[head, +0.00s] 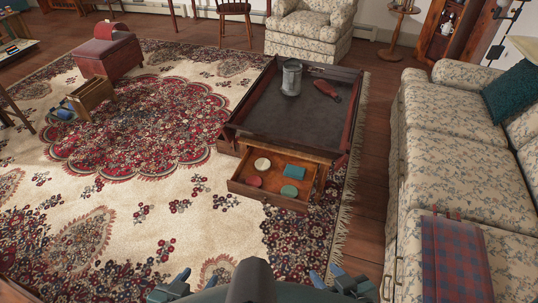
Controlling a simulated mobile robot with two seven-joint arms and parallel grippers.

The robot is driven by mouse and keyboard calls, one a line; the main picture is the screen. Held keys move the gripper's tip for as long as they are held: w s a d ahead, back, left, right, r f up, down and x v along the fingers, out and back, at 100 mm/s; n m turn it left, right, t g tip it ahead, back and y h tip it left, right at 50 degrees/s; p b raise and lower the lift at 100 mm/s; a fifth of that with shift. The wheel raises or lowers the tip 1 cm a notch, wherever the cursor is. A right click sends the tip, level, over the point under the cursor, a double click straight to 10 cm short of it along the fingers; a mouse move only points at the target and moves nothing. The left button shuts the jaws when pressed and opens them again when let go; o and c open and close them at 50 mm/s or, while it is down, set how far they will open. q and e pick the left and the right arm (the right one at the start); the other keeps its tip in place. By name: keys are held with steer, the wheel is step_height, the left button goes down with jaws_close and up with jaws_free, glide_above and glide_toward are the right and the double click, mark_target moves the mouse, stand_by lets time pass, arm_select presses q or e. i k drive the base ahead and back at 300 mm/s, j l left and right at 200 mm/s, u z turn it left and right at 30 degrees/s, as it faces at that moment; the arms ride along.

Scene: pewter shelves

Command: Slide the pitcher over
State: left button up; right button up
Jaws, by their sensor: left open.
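A grey metal pitcher (291,77) stands upright on the dark top of the low wooden coffee table (240,108), towards its far side. My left gripper (178,281) is at the bottom edge of the view, open and empty, far from the pitcher. My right gripper (328,275) is at the bottom edge, right of centre, also far from the pitcher. It is small and partly cut off, so its jaw state is unclear.
A red object (326,89) lies beside the pitcher. The table's front drawer (262,194) is pulled out and holds several small items. A floral sofa (435,150) stands right. Open patterned rug (150,215) lies between me and the table. A wooden box (92,95) stands left.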

mark_target(293, 68)
steer(key=i+j+u, duration=0.45)
steer(key=i+u, duration=0.15)
steer(key=i, duration=0.15)
steer(key=i+j+u, duration=0.1)
steer(key=i+u, duration=0.2)
steer(key=i+j+u, duration=0.1)
steer(key=i+u, duration=0.15)
steer(key=i, duration=0.55)
steer(key=i+l+u, duration=0.1)
steer(key=i+u, duration=0.15)
steer(key=i, duration=0.6)
steer(key=i+z, duration=0.25)
steer(key=i, duration=0.5)
steer(key=i+j+z, duration=0.3)
steer(key=i, duration=0.45)
steer(key=i+l+z, duration=0.1)
steer(key=i+z, duration=0.6)
steer(key=i, duration=0.2)
steer(key=i+j+z, duration=0.1)
steer(key=i+z, duration=0.55)
steer(key=i, duration=0.5)
steer(key=i+z, duration=0.3)
steer(key=i, duration=0.5)
steer(key=i+z, duration=0.35)
steer(key=i+j+z, duration=0.15)
steer(key=i+z, duration=0.2)
steer(key=i+j+z, duration=0.35)
steer(key=i+l, duration=0.1)
